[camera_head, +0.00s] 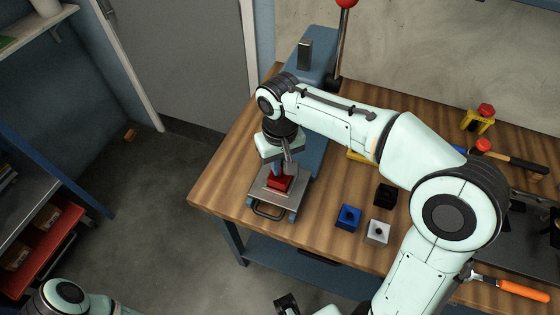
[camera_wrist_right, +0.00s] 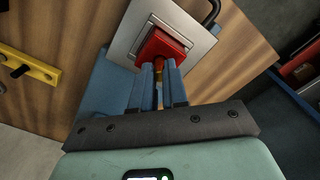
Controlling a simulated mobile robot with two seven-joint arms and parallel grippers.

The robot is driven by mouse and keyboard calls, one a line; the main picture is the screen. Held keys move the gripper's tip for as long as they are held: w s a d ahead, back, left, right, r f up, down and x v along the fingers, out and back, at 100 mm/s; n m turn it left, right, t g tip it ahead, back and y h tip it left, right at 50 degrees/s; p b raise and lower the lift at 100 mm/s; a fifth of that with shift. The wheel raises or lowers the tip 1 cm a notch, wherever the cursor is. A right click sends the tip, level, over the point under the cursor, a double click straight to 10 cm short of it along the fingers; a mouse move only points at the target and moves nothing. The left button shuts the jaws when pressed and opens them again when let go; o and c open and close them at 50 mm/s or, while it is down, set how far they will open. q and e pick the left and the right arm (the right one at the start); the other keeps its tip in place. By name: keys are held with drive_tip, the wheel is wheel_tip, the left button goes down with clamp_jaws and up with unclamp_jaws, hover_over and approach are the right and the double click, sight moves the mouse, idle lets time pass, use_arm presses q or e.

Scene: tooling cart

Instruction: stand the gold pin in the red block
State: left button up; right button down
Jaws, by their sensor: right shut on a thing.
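The red block (camera_head: 280,183) sits on the grey metal plate (camera_head: 262,198) of a blue press at the table's left end. It also shows in the right wrist view (camera_wrist_right: 150,45). My right gripper (camera_head: 284,167) points down just above the block. In the right wrist view its fingers (camera_wrist_right: 158,75) are shut on the gold pin (camera_wrist_right: 159,73), which lies between them and points at the block. The pin's lower end is at the block's top; I cannot tell whether it is in the hole.
A blue block (camera_head: 348,217), a black block (camera_head: 385,195) and a white block (camera_head: 377,232) stand on the wooden table right of the press. The press's red-knobbed lever (camera_head: 342,40) rises behind my arm. Orange-handled pliers (camera_head: 510,288) lie at the right.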

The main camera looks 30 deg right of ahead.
drive_tip(key=c, duration=0.7)
unclamp_jaws()
drive_tip(key=shift+r+p, duration=1.5)
drive_tip(key=shift+r, duration=0.45)
drive_tip(key=shift+r+p, duration=0.75)
drive_tip(key=shift+r, duration=0.35)
use_arm(q)
drive_tip(key=w+r, duration=0.2)
drive_tip(key=r, duration=0.1)
drive_tip(key=w+r, duration=0.1)
drive_tip(key=r, duration=0.1)
drive_tip(key=shift+r, duration=0.1)
drive_tip(key=shift+s, duration=0.1)
